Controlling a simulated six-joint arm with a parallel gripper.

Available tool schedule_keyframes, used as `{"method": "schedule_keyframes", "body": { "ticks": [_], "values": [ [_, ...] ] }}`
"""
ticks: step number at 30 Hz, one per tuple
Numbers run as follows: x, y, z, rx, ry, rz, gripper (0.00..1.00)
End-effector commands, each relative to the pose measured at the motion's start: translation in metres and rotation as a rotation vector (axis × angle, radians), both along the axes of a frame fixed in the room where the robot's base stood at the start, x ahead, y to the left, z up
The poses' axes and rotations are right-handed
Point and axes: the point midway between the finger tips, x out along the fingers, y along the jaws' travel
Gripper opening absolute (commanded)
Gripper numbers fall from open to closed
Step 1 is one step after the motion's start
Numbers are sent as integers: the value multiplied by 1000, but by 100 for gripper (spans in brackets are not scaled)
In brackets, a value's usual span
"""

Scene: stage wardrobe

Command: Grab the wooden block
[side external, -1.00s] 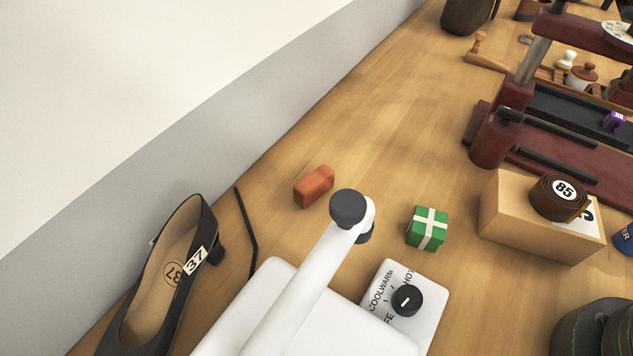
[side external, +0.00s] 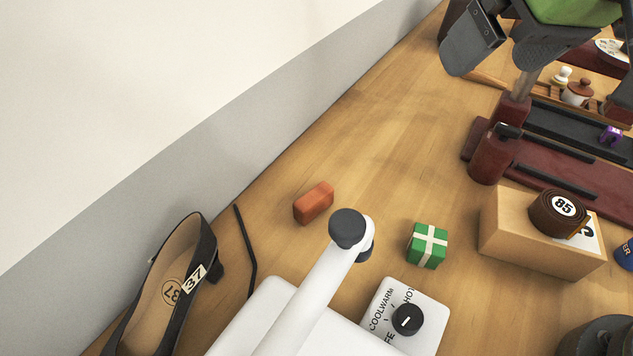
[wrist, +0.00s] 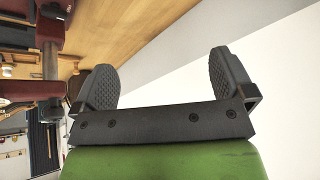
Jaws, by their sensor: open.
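A pale wooden block (side external: 510,247), box-shaped, lies on the table at the right of the side view. A rolled brown belt (side external: 553,212) with an 85 tag sits on top of it, and a white label is partly hidden under the belt. My gripper (side external: 508,50) is at the top right of the side view, above the table and apart from the block, nearer the top edge of the picture. Its two dark pads are spread, with nothing between them. In the wrist view my gripper (wrist: 163,70) is open and empty, and I cannot make out the block there.
A small orange-brown block (side external: 313,203) lies left of centre. A green box with white ribbon (side external: 427,246) stands left of the pale block. A maroon press (side external: 490,155) stands behind it. A white dial unit (side external: 407,318) and black shoe (side external: 170,285) are in front.

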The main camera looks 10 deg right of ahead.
Motion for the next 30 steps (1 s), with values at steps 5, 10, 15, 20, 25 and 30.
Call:
{"method": "schedule_keyframes", "body": {
  "ticks": [5, 10, 15, 20, 25, 30],
  "values": [
    [24, 68, -66, -73, 24, 184, 100],
    [24, 118, -126, -118, 32, 325, 100],
    [18, 141, -160, -136, 33, 401, 100],
    [21, 148, -178, -141, 34, 416, 100],
    [29, 153, -200, -140, 34, 414, 100],
    [33, 155, -210, -140, 35, 413, 100]
  ]
}}
